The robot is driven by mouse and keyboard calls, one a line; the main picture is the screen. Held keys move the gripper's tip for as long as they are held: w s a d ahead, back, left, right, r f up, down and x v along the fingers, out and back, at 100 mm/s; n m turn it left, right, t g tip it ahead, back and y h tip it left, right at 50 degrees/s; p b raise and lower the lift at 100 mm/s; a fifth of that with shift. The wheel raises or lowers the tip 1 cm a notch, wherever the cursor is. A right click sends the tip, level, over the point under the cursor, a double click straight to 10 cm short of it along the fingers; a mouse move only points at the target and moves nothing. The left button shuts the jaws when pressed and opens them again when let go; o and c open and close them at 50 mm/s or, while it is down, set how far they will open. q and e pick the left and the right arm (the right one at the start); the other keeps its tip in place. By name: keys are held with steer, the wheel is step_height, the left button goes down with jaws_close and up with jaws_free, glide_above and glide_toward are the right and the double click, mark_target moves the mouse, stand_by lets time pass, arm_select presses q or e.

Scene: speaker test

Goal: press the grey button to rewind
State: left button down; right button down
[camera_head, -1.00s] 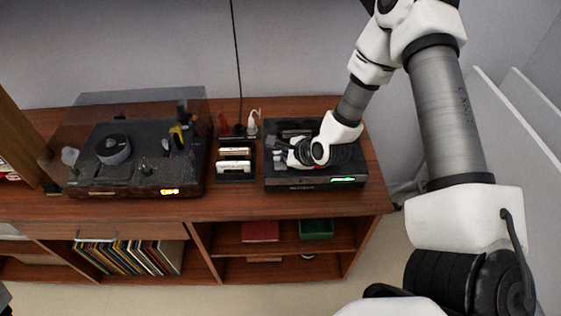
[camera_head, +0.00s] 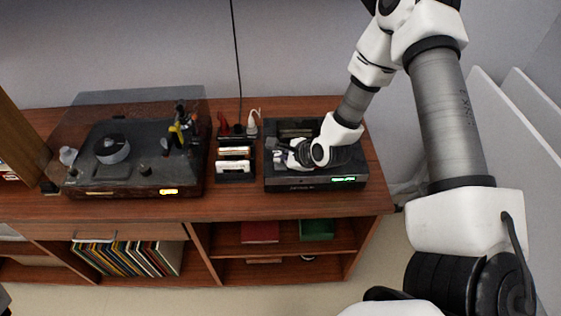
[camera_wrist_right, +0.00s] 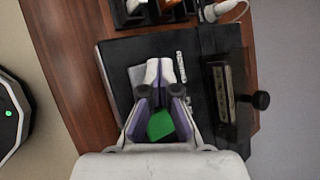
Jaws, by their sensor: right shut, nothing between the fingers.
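The black tape deck (camera_head: 318,183) sits at the right end of the wooden cabinet, with a lit green display on its front. It also shows in the right wrist view (camera_wrist_right: 190,62). My right gripper (camera_head: 284,155) is low over the left part of the deck's top, shut and empty. In the right wrist view its fingertips (camera_wrist_right: 160,64) are together over the deck. A light grey patch (camera_wrist_right: 137,76) beside the fingertips may be the grey button; the gripper partly covers it. I cannot tell whether the fingertips touch it. My left gripper is not in view.
A record player (camera_head: 120,180) with a clear lid stands on the left of the wooden cabinet (camera_head: 235,205). A small rack of cassettes (camera_head: 235,168) stands between it and the deck. A white plug (camera_head: 253,127) is behind the rack. Records fill a lower shelf.

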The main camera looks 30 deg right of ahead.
steer(key=shift+r+p, duration=0.55)
steer(key=shift+r, duration=0.35)
step_height(320, 180, up, 5)
steer(key=p, duration=0.3)
stand_by(0.5)
stand_by(0.4)
